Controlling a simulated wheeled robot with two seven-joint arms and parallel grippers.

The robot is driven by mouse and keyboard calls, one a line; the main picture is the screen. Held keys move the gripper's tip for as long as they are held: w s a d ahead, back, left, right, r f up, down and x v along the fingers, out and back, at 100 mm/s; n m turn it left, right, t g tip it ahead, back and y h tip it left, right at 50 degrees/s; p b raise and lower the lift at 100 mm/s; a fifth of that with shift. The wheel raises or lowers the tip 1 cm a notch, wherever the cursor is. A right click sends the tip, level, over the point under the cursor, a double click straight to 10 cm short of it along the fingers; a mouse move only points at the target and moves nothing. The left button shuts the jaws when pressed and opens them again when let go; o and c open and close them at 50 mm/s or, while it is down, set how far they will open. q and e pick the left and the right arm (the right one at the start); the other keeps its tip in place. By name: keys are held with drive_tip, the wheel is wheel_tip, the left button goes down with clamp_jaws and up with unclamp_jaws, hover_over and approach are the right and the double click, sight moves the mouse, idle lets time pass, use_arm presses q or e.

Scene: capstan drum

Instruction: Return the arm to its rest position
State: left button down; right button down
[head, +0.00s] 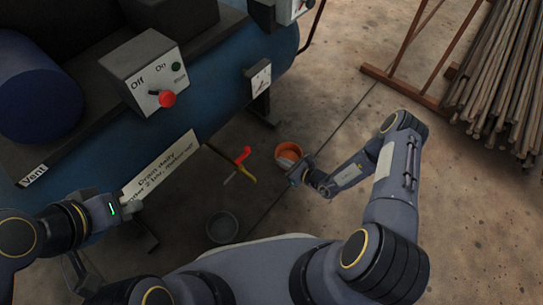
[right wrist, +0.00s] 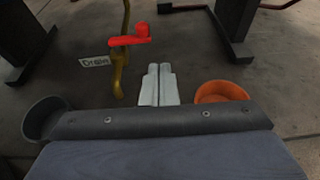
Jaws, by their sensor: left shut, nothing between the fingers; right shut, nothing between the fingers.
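My right arm reaches out to the right and folds back. Its gripper (head: 297,173) is shut and empty, beside the orange bucket (head: 288,154). In the right wrist view its pale fingers (right wrist: 158,84) are together, between the red-handled drain valve (right wrist: 130,40) and the orange bucket (right wrist: 221,92). The fingers touch nothing that I can see. My left arm is bent at the left edge, and its gripper (head: 134,203) is shut and empty near the drain label (head: 160,165). The drain valve's red handle (head: 243,155) sits on a yellow pipe below the tank.
A grey bowl (head: 222,227) stands on the floor. A rusty rack (head: 405,88) and stacked rods (head: 505,85) stand right. Floor at lower right is clear.

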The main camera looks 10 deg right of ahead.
drive_tip(key=shift+s+d+r, duration=0.2)
drive_tip(key=shift+s+d, duration=0.3)
wheel_tip(320, 180, up, 25)
drive_tip(key=n+g+y, duration=0.4)
drive_tip(key=n, duration=0.7)
drive_tip(key=s+a+r+n+g+h, duration=0.15)
drive_tip(key=s+r+n+g, duration=0.25)
drive_tip(key=s+r+n, duration=0.8)
drive_tip(key=s+d+r+n+t+h, duration=0.1)
drive_tip(key=s+d+r+n+h, duration=0.2)
drive_tip(key=s, duration=0.4)
drive_tip(key=s+d+r+n+t+h, duration=0.1)
drive_tip(key=s+d+r+t+h, duration=0.15)
drive_tip(key=s+h, duration=0.35)
wheel_tip(320, 180, up, 33)
drive_tip(key=g+y+p, duration=0.1)
drive_tip(key=p, duration=3.2)
drive_tip(key=shift+s+d, duration=0.2)
drive_tip(key=shift+s, duration=0.15)
